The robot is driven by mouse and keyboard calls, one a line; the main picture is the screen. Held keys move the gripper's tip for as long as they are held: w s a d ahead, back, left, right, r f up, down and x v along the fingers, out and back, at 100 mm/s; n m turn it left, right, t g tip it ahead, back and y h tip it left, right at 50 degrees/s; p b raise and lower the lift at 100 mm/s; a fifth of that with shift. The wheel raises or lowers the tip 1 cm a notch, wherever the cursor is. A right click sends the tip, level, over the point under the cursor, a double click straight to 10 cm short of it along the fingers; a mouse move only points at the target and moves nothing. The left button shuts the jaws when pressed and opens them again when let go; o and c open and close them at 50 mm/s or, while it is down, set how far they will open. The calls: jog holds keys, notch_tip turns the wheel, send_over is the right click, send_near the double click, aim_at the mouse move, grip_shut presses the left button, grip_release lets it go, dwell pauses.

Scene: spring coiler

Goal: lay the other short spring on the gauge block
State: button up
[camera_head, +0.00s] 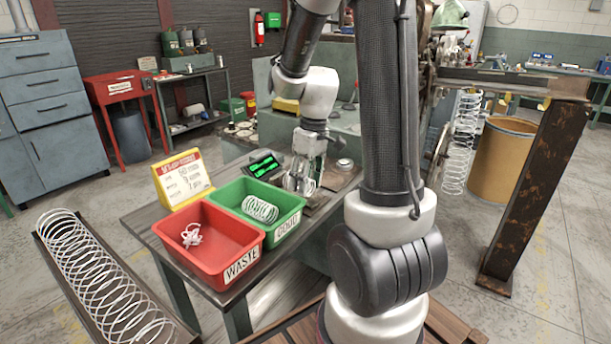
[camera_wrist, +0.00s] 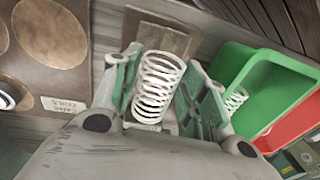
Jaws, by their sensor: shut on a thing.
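My gripper (camera_head: 302,182) is shut on a white short spring (camera_wrist: 158,86), which sits between its two green-lined fingers in the wrist view. The gripper is low over the bench, right of the green bin. A flat brownish block (camera_wrist: 155,36), which looks like the gauge block, lies just beyond the spring in the wrist view. I cannot tell whether the spring touches it. Another white spring (camera_head: 260,209) lies in the green GOOD bin (camera_head: 292,222); part of it also shows in the wrist view (camera_wrist: 235,98).
A red WASTE bin (camera_head: 240,264) with a white tangle (camera_head: 191,235) stands beside the green bin. A green-lit display (camera_head: 263,164) and a yellow-framed sign (camera_head: 182,179) stand behind. A brown board with round recesses (camera_wrist: 48,32) is at the wrist view's left. A long spring (camera_head: 98,275) lies in a trough.

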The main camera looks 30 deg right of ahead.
jog(key=o, duration=1.1)
notch_tip(320, 180, up, 12)
jog(key=d, duration=0.1)
jog(key=shift+d, duration=0.3)
jog(key=shift+s, duration=0.1)
